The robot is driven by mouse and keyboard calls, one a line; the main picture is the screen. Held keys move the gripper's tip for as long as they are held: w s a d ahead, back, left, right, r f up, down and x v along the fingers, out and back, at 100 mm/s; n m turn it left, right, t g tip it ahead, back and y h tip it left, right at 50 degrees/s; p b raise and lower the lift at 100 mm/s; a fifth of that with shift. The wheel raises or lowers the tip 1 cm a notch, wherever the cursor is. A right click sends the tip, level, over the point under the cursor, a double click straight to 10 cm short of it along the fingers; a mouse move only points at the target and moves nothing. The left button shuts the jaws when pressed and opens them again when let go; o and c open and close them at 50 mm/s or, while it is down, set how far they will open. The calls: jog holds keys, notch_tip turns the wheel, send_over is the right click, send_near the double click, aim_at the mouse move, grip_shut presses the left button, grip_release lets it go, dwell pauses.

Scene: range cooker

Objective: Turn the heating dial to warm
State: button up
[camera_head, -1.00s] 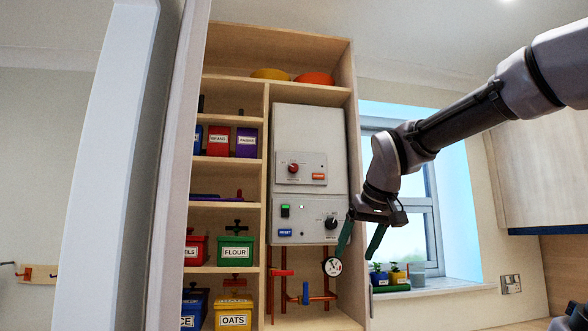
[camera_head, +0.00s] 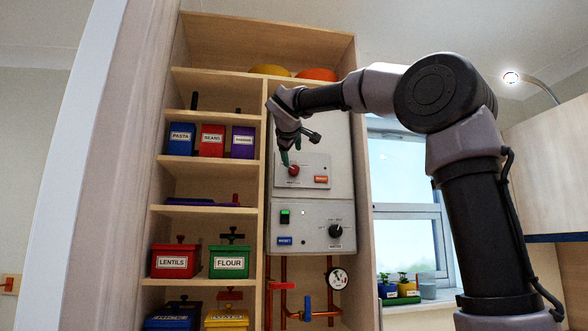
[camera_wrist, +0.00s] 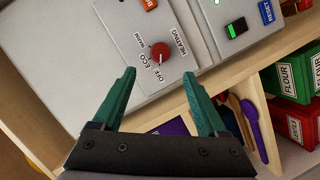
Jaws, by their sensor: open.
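The heating dial (camera_head: 294,170) is a round red knob on the upper panel of a white wall unit (camera_head: 312,146). In the wrist view the dial (camera_wrist: 160,51) sits on a plate with HEATING, OFF and ECO lettering and a further mark on the ECO side. My gripper (camera_head: 289,158) is in front of the upper panel, close to the dial. In the wrist view my gripper (camera_wrist: 160,76) has its two green fingers apart, with the dial just beyond the gap and nothing between them.
A lower panel carries a black dial (camera_head: 335,231), a green switch (camera_head: 285,217) and a blue RESET button (camera_head: 284,241). Red pipes and a gauge (camera_head: 338,278) are below. Shelves of labelled tins, such as FLOUR (camera_head: 230,262), stand left. A window (camera_head: 405,195) is right.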

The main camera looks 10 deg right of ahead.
aim_at(294, 168)
jog(key=x, duration=0.9)
jog(key=shift+w+d+f, duration=0.1)
jog(key=shift+w, duration=0.05)
grip_shut()
